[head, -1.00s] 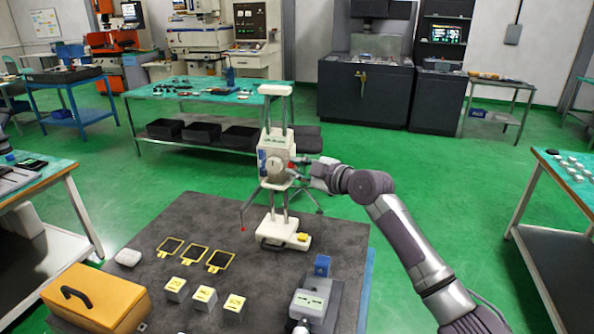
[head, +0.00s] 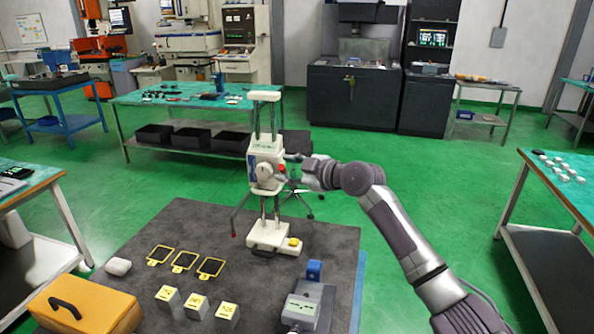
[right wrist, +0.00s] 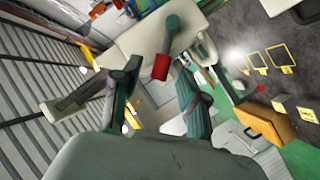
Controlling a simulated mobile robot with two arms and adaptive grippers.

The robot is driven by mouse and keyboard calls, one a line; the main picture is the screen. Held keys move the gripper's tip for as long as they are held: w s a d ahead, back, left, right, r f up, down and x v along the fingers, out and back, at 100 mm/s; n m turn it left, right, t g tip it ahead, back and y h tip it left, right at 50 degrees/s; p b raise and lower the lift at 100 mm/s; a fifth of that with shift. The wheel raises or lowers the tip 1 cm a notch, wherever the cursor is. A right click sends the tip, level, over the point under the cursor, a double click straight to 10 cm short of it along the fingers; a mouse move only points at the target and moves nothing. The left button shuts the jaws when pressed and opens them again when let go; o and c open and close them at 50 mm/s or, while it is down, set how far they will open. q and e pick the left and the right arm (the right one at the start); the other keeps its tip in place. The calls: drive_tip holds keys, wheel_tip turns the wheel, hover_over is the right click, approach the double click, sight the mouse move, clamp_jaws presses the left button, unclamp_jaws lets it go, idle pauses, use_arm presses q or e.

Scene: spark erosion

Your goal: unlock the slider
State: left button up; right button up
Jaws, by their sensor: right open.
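The slider (head: 264,166) is a cream block on the two upright posts of a tall stand (head: 270,237), with a round dial on its front. A red knob (head: 282,168) is on its right side and appears as a red cylinder in the right wrist view (right wrist: 161,67). A thin lever with a red tip (head: 234,234) hangs at the slider's lower left. My right gripper (head: 292,170) is open beside the slider's right side. In the right wrist view its fingers (right wrist: 162,88) spread near the red knob; contact is unclear. My left gripper is out of view.
The stand is on a dark grey mat with yellow-framed plates (head: 184,262), several pale blocks (head: 196,305), a yellow case (head: 85,308) and a grey device (head: 303,308). A green-topped bench (head: 195,95) is behind.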

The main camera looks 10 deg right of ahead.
drive_tip(key=v, duration=1.1)
drive_tip(key=shift+s+d, duration=0.25)
drive_tip(key=shift+d, duration=0.05)
